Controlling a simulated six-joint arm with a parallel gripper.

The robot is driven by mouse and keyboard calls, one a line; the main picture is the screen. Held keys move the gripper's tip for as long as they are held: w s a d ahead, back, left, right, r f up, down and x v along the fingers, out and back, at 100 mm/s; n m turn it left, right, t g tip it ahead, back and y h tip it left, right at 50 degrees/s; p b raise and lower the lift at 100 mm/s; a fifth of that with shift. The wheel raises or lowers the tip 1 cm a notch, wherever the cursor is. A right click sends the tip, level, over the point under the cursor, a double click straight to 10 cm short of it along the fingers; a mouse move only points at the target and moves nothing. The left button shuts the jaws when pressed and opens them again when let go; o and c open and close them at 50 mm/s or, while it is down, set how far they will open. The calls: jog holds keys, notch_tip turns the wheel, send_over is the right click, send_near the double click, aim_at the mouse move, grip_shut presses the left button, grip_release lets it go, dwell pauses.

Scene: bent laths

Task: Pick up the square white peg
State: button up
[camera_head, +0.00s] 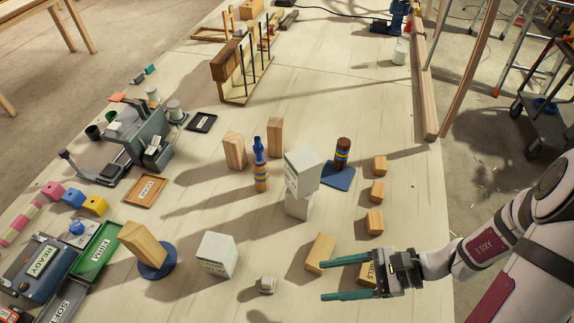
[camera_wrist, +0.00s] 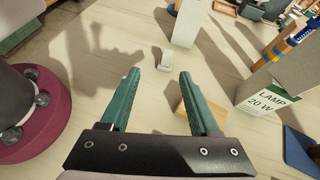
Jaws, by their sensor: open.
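A small pale block (camera_head: 267,284) stands alone on the table near the front; I take it for the square white peg. It also shows in the wrist view (camera_wrist: 164,60), just beyond the gap between my fingertips. My gripper (camera_head: 322,283) is open and empty, to the right of the peg, its teal fingers pointing left towards it. In the wrist view my fingers (camera_wrist: 159,75) spread to either side of the peg's line without touching it.
A white box (camera_head: 216,255) stands behind the peg. A wooden block (camera_head: 320,252) lies close beside my gripper. Stacked white boxes (camera_head: 301,170) stand farther back. A leaning wooden block on a blue disc (camera_head: 157,263) is to the left. The table around the peg is clear.

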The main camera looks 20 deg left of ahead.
aim_at(272, 282)
jog(key=f+m, duration=0.1)
jog(key=f+t+y, duration=0.1)
jog(key=f, duration=0.1)
jog(key=shift+w+a+m, duration=0.15)
jog(key=shift+w+m, duration=0.25)
jog(key=x, duration=0.9)
jog(key=shift+s+a, duration=0.1)
jog(key=shift+a, duration=0.3)
jog(key=x, duration=0.5)
jog(key=shift+s+a+f, duration=0.1)
jog(key=shift+a+f, duration=0.2)
jog(key=shift+f, duration=0.05)
grip_shut()
